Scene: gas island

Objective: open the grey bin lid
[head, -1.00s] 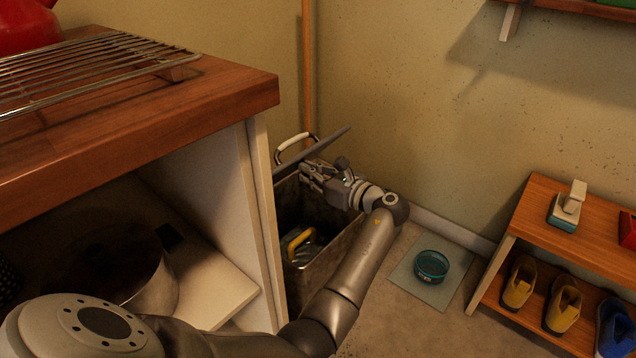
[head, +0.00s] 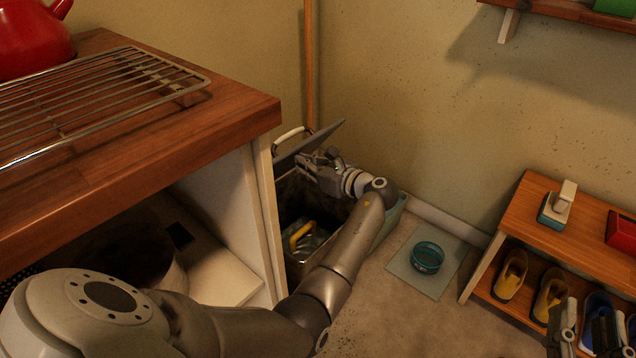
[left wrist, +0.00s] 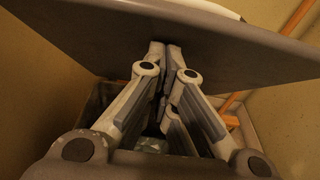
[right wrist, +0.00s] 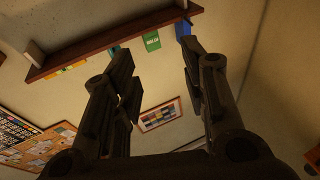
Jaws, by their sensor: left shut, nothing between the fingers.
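The grey bin (head: 295,270) stands against the wall, just past the wooden counter's end. Its grey lid (head: 325,133) is raised and tilted, leaving the bin's mouth uncovered. A white handle (head: 288,136) shows at the lid. My left gripper (head: 312,160) is shut and empty, over the bin at the lid's underside. In the left wrist view the fingertips (left wrist: 166,50) meet the lid's underside (left wrist: 215,40) or come very close; contact is unclear. My right gripper (head: 585,325) is open and empty at the lower right, away from the bin; its fingers (right wrist: 157,60) are spread in the right wrist view.
A yellow-handled item (head: 300,236) lies in the bin. The counter (head: 180,120) with a wire rack (head: 100,95) stands close on the left. A teal bowl (head: 427,257) sits on a floor mat. A shoe shelf (head: 560,222) stands right.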

